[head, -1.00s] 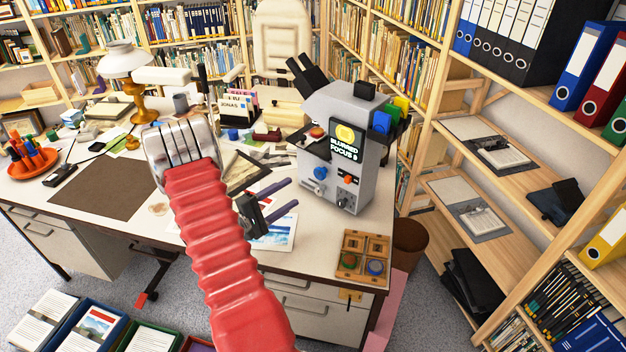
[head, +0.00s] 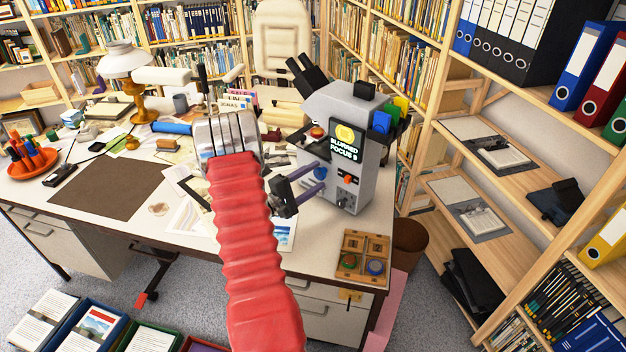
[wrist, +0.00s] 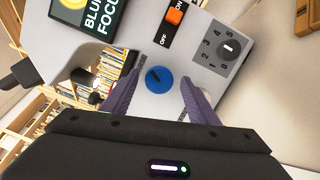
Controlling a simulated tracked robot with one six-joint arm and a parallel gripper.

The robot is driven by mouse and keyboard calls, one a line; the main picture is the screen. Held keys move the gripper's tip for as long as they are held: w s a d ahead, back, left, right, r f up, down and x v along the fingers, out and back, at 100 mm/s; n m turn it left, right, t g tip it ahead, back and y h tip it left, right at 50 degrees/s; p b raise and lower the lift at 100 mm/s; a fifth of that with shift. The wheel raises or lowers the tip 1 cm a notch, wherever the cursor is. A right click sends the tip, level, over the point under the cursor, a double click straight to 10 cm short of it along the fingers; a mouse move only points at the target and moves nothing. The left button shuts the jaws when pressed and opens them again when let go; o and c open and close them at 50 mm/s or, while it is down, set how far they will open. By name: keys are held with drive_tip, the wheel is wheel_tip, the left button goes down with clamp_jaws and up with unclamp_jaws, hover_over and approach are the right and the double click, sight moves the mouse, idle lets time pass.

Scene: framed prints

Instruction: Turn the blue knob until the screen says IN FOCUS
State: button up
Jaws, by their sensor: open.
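The grey microscope-like device (head: 347,187) stands at the desk's right end. Its screen (head: 346,142) reads BLURRED, FOCUS 9, and shows a yellow disc. The blue knob (wrist: 159,79) is on the front panel in the wrist view, with a dark pointer mark on it. In the head view the knob is largely hidden behind my fingers. My gripper (wrist: 153,97) is open, with purple fingers left and right of the knob and a gap on each side. In the head view my gripper (head: 317,181) is in front of the device's panel.
An orange ON/OFF switch (wrist: 175,16) and a numbered grey dial (wrist: 228,47) sit near the knob. A wooden box with coloured discs (head: 364,255) lies at the desk's front right corner. Papers and a lamp (head: 126,61) occupy the desk to the left.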

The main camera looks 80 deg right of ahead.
drive_tip(key=shift+c, duration=0.2)
drive_tip(key=c, duration=1)
drive_tip(key=shift+f, duration=0.1)
drive_tip(key=shift+a+n, duration=0.1)
drive_tip(key=shift+n, duration=0.2)
drive_tip(key=shift+f+n, duration=0.1)
drive_tip(key=shift+n, duration=0.7)
drive_tip(key=o, duration=1)
drive_tip(key=shift+o, duration=0.2)
